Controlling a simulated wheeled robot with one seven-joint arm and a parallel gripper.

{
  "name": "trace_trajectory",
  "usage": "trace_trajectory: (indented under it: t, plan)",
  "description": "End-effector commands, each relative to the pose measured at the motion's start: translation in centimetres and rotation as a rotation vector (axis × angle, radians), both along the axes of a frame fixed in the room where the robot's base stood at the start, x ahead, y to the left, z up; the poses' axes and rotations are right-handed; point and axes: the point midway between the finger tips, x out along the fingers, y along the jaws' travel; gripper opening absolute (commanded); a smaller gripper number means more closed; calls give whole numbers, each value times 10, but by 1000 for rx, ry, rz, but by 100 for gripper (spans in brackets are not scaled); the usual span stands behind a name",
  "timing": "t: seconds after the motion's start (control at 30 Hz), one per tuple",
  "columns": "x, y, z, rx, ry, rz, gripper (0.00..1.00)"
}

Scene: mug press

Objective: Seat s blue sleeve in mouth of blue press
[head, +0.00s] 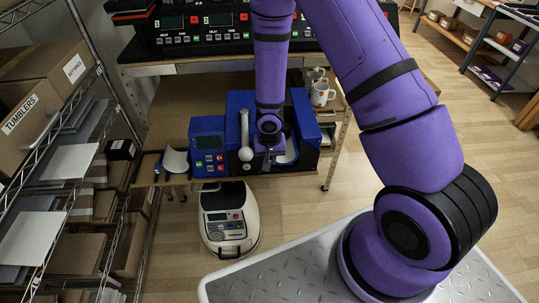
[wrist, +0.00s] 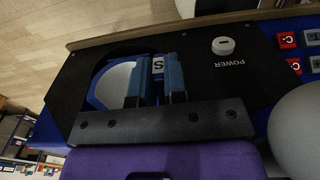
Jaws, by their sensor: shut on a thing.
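The blue press (head: 302,115) stands on the bench, with a control panel on its left and a white-knobbed lever in front. Its black front plate, marked POWER, fills much of the wrist view (wrist: 225,90). My gripper (head: 268,146) is low at the front of the press. In the wrist view my gripper (wrist: 156,78) is shut on the blue sleeve, whose white label with an S (wrist: 158,65) shows between the fingers. A pale curved surface edged in blue (wrist: 113,84) shows beside the fingers at the opening. How deep the sleeve sits is hidden by the fingers.
A white curved piece (head: 175,161) rests at the bench's left end. White mugs (head: 321,93) stand right of the press. A white machine (head: 228,222) is on the floor below. A shelf with boxes (head: 28,115) stands at left.

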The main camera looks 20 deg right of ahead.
Motion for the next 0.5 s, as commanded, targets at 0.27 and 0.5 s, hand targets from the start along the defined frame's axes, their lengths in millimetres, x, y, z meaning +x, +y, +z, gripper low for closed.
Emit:
trace_trajectory:
  t: [0.27, 0.5]
  plan:
    - [-3, 1, -19, -1, 10, 3, 0]
    - [-5, 2, -26, 1, 12, 6, 0]
